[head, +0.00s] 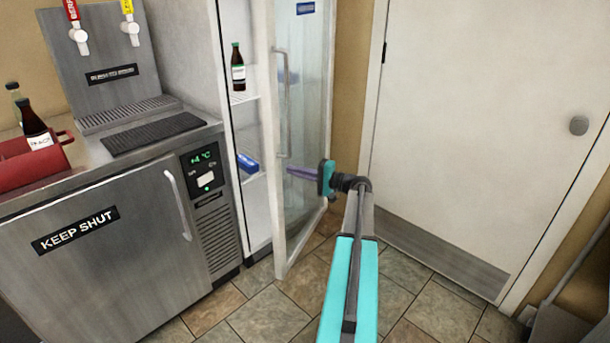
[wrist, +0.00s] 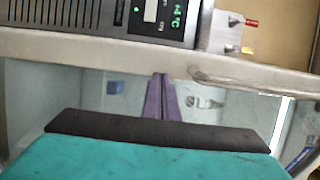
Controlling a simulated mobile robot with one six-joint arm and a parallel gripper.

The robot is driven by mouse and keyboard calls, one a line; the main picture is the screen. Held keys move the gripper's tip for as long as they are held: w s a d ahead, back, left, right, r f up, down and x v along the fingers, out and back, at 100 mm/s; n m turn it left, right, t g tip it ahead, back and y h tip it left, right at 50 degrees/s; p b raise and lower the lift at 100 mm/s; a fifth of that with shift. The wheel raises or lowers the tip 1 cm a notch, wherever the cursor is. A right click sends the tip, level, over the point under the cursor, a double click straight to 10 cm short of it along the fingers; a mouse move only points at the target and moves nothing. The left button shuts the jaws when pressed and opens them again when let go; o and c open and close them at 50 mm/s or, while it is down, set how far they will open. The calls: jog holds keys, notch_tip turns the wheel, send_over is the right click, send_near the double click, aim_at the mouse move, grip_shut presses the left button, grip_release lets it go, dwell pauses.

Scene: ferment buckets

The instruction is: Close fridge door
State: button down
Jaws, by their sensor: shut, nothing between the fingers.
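The tall fridge (head: 229,140) stands behind the counter, with its shelves showing through a gap. Its glass door (head: 265,110) is partly open, with the free edge swung out towards me. A long vertical handle (head: 286,80) is on the door's outer side. My gripper (head: 289,171) is on that outer side, its purple fingers shut and empty, pointing left at the door near the handle's lower end. In the wrist view, the fingertips (wrist: 160,78) overlap the edge of the door frame (wrist: 90,50); I cannot tell whether they touch it.
A dark bottle (head: 238,68) and a blue item (head: 247,163) are on the fridge shelves. A steel keg cooler (head: 110,240) with taps stands left of the fridge. A white room door (head: 480,120) is at right. Tiled floor (head: 265,315) in front is clear.

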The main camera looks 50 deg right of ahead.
jog(key=shift+x, duration=1.2)
